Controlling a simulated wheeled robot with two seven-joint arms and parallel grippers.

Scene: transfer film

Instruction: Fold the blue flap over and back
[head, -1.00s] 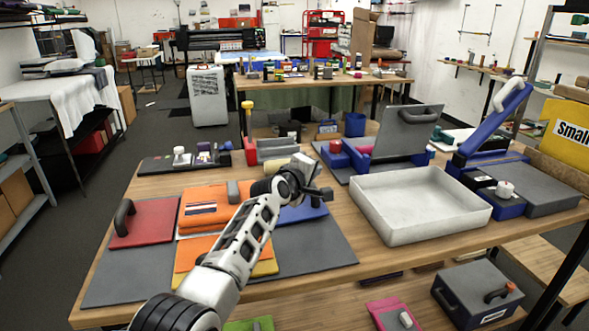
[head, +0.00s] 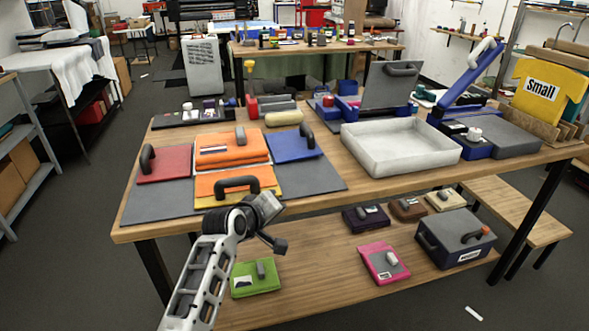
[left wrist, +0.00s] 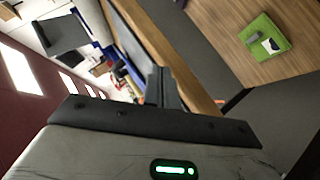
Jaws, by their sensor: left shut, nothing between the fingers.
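The blue flap (head: 290,149) lies spread on the grey mat (head: 312,180), right of the upper orange flap (head: 225,152). A dark handle (head: 307,137) stands at its right side. A red flap (head: 168,165) with a dark handle lies on the left. A lower orange flap (head: 222,190) with a dark handle lies at the front. My left gripper (head: 279,243) is shut and empty, in front of the table's front edge and apart from the blue flap. Its dark fingers (left wrist: 165,88) show together in the left wrist view. My right gripper is out of view.
A white tray (head: 400,165) stands right of the mat. A blue press (head: 470,80) stands behind it at the right. On the lower shelf (head: 325,270) lie a green folder (head: 256,288), which also shows in the left wrist view (left wrist: 264,38), a pink folder (head: 383,262) and a dark case (head: 456,240).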

